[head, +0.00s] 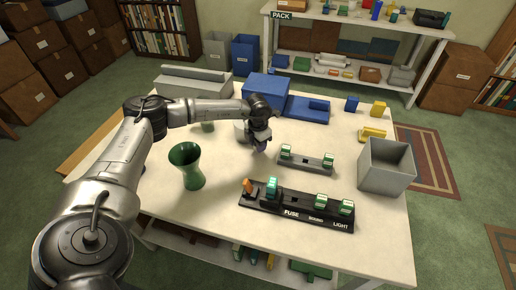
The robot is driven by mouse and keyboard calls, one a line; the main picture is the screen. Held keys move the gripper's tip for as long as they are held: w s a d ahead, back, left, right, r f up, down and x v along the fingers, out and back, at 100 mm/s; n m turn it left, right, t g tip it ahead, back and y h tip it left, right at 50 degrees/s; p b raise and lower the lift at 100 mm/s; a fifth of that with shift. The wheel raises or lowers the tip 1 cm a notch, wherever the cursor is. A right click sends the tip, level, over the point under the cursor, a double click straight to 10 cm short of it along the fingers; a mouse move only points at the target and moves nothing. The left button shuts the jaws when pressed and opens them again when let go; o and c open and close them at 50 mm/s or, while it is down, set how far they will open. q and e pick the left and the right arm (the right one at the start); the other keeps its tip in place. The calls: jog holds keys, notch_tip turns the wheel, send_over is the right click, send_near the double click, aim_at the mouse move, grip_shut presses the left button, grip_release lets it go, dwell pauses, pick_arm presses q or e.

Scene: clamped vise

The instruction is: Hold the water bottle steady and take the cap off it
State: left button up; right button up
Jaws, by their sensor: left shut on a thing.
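My left gripper (260,146) points down over the middle of the table, with my left arm reaching in from the left. It is shut on a small bluish-purple thing, mostly hidden by the fingers; I cannot tell whether this is part of the water bottle. A pale rounded thing (240,132) stands just left of the gripper, partly behind it. I cannot make out a water bottle or its cap for certain. My right gripper is not in view.
A green vase (187,166) stands left of centre. A black fuse panel (298,207) and a grey strip with green blocks (307,160) lie in front and right. A grey open bin (386,165) stands at the right. Blue boxes (265,88) are behind. The front left tabletop is clear.

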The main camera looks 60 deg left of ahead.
pick_arm(q)
notch_tip(320, 180, down, 2)
jog(key=shift+f, duration=0.25)
jog(key=shift+f, duration=0.15)
jog(key=o, duration=1)
jog(key=shift+r, duration=0.3)
notch_tip(320, 180, up, 10)
jog(key=shift+r, duration=0.9)
